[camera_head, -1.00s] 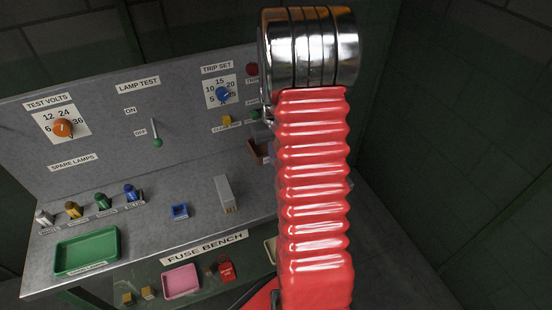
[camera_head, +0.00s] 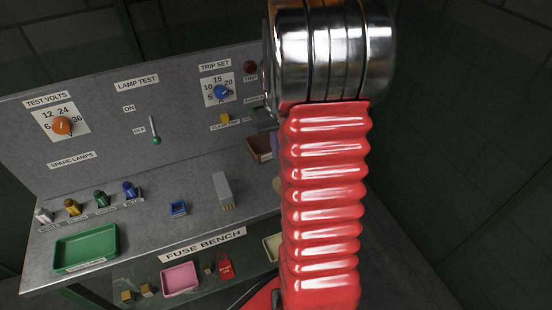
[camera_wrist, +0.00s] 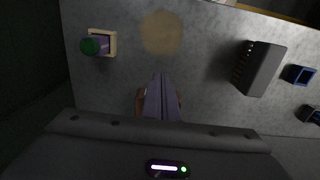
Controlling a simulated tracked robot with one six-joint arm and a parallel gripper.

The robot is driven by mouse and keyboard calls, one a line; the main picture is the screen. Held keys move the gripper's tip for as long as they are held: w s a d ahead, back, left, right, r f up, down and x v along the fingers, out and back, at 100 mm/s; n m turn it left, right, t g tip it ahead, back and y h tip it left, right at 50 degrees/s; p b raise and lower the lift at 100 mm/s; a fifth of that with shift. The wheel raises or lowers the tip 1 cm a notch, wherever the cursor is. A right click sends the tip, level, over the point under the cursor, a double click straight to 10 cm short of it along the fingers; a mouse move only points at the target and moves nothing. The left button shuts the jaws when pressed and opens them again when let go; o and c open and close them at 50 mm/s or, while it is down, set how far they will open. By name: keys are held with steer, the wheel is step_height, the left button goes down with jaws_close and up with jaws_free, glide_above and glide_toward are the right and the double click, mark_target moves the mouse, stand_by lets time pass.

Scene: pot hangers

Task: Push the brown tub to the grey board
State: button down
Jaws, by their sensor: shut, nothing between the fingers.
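The brown tub (camera_head: 259,149) shows in the head view at the foot of the grey board (camera_head: 105,122), the bench's upright back panel, partly hidden by my arm. In the wrist view, brown edges of the tub (camera_wrist: 140,101) show on both sides of my gripper (camera_wrist: 160,76). The fingers are together and empty, pointing down over the bench top, and cover most of the tub. I cannot tell whether they touch it.
A tan disc (camera_wrist: 161,33) lies in front of the fingers. A green-ended purple piece in a tan frame (camera_wrist: 97,43) is at the left. A grey block (camera_head: 223,189) and a blue box (camera_head: 178,208) stand on the bench. A green tray (camera_head: 85,247) is at front left.

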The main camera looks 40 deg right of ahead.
step_height(320, 180, up, 4)
steer(key=shift+f, duration=0.1)
stand_by(0.8)
steer(key=s+a+r+n+t, duration=0.1)
steer(key=s+a+r+t, duration=0.1)
steer(key=a, duration=0.8)
steer(key=s+a+r+n+t, duration=0.1)
steer(key=s+a+r, duration=0.4)
steer(key=a, duration=0.5)
steer(key=s+a+r+n+t, duration=0.2)
steer(key=s+a+r, duration=0.2)
steer(key=a, duration=0.6)
steer(key=shift+r+t, duration=0.3)
steer(key=shift+r, duration=0.4)
